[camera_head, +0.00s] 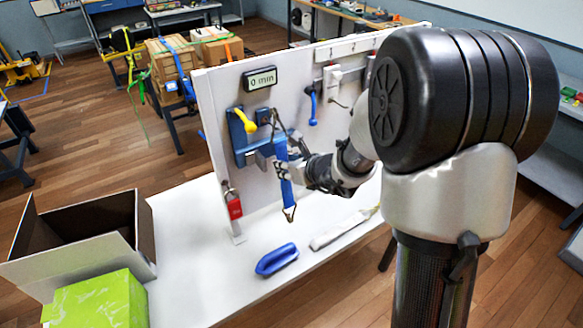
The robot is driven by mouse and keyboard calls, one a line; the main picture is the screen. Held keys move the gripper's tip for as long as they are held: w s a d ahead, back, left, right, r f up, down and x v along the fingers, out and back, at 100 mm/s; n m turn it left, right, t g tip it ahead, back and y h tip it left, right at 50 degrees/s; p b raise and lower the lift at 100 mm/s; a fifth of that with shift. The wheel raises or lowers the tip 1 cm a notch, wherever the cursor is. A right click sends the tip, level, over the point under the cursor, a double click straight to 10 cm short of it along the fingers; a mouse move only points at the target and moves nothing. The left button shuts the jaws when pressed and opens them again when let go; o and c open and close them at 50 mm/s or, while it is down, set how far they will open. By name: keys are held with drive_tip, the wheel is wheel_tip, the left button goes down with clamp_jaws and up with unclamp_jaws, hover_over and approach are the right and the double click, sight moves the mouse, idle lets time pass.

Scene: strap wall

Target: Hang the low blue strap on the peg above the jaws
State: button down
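The blue strap (287,188) hangs upright in front of the white panel, with a dark triangular ring at its top and a metal ring at its lower end. The top ring is beside a small dark-blue block on the panel; I cannot tell whether it is around a peg. My gripper (283,168) comes from the right and its fingers appear shut on the strap's middle, though they are small and partly hidden. The grey jaws (257,156) sit on a blue bracket (238,138) just left of the strap. The peg is not clearly visible.
A yellow handle (245,121) is on the bracket, with a display (260,78) above. A red padlock (234,206) hangs low left. A blue object (276,259) and a pale strap (345,229) lie on the white table (190,240). An open box (75,235) stands left.

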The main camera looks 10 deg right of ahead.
drive_tip(key=shift+w+a, duration=0.2)
drive_tip(key=shift+w, duration=0.3)
drive_tip(key=shift+b+x, duration=0.85)
drive_tip(key=shift+x, duration=0.1)
drive_tip(key=shift+f, duration=0.15)
drive_tip(key=c, duration=1.2)
unclamp_jaws()
drive_tip(key=shift+o, duration=0.2)
drive_tip(key=shift+s, duration=0.1)
